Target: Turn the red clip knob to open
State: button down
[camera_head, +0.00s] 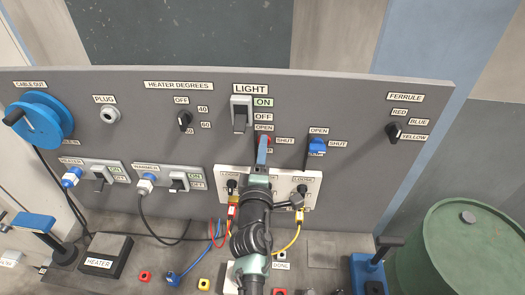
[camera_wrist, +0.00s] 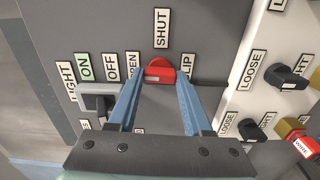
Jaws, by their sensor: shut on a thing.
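The red clip knob (camera_wrist: 159,69) is on the grey panel, with the OPEN label (camera_wrist: 132,65) on its left, SHUT (camera_wrist: 162,28) above and CLIP (camera_wrist: 187,64) on its right in the wrist view. My gripper (camera_wrist: 161,80) has its two blue fingers on either side of the knob and is shut on it. In the head view a little of the red knob (camera_head: 267,138) shows behind my gripper (camera_head: 263,148), with OPEN above it and SHUT to its right. I cannot tell exactly where the knob points.
A LIGHT switch (camera_head: 241,112) sits just above left of the knob. A blue knob (camera_head: 317,146) is to the right. Below is a white plate (camera_head: 313,180) with black LOOSE/TIGHT knobs. Red and yellow cables hang under it. A green barrel (camera_head: 470,250) stands front right.

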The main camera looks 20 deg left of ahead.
dwell(0.4)
jog(key=shift+c, duration=1.6)
grip_release()
jog(key=shift+s, duration=0.1)
jog(key=p+v, duration=0.5)
jog(key=v, duration=0.7)
jog(key=shift+s, duration=0.4)
jog(key=shift+d, duration=0.15)
